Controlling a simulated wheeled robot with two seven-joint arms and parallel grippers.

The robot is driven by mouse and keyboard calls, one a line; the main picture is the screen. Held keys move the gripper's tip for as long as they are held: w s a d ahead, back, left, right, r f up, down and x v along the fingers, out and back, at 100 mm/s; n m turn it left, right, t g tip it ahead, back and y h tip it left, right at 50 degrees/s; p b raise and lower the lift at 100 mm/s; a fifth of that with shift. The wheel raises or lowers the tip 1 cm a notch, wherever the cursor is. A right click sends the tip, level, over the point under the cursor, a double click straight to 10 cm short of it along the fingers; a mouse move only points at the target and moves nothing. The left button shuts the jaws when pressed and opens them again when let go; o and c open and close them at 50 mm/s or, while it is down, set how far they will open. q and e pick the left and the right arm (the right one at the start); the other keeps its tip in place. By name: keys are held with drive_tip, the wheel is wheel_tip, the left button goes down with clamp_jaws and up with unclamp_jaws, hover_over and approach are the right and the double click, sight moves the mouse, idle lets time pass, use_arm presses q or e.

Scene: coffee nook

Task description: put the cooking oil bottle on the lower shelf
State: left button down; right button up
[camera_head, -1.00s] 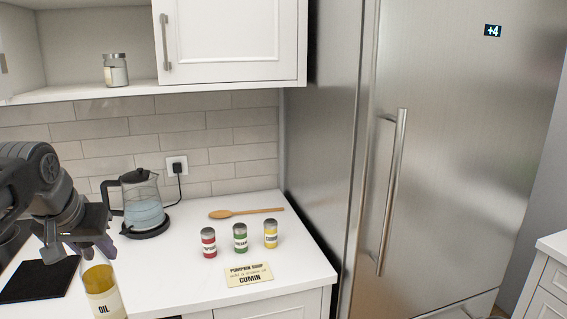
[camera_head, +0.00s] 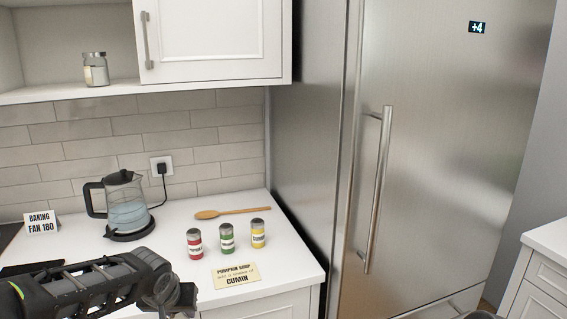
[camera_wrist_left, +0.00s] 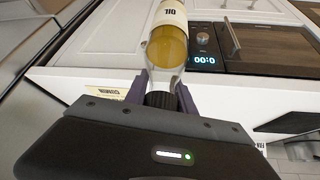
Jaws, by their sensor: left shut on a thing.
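The cooking oil bottle (camera_wrist_left: 168,45), with yellow oil and a pale "OIL" label, shows in the left wrist view. My left gripper (camera_wrist_left: 160,86) is shut on its neck, near the dark cap. In the head view my left arm reaches in at the bottom left, over the counter's front; the bottle is not visible there. An open white shelf (camera_head: 50,95) is at the upper left, left of the closed cabinet door, with a glass jar (camera_head: 95,69) on it. My right gripper is not in view.
A glass kettle (camera_head: 127,208) stands on the counter. A wooden spoon (camera_head: 232,212), red (camera_head: 194,243), green (camera_head: 227,238) and yellow (camera_head: 258,233) spice jars, and a cumin note (camera_head: 236,276) lie right of it. A baking card (camera_head: 41,223) stands left. The shelf left of the jar is bare.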

use_arm(q)
drive_tip(key=d+f, duration=0.1)
drive_tip(key=s+d+f, duration=0.1)
drive_tip(key=d, duration=0.1)
drive_tip(key=shift+f+m, duration=0.2)
drive_tip(key=shift+m, duration=0.2)
drive_tip(key=shift+w+d+h, duration=0.1)
drive_tip(key=shift+d+h, duration=0.2)
drive_tip(key=shift+d, duration=0.05)
drive_tip(key=shift+f, duration=0.1)
drive_tip(key=s+f, duration=0.4)
drive_tip(key=f, duration=0.1)
drive_tip(key=shift+a+r, duration=0.1)
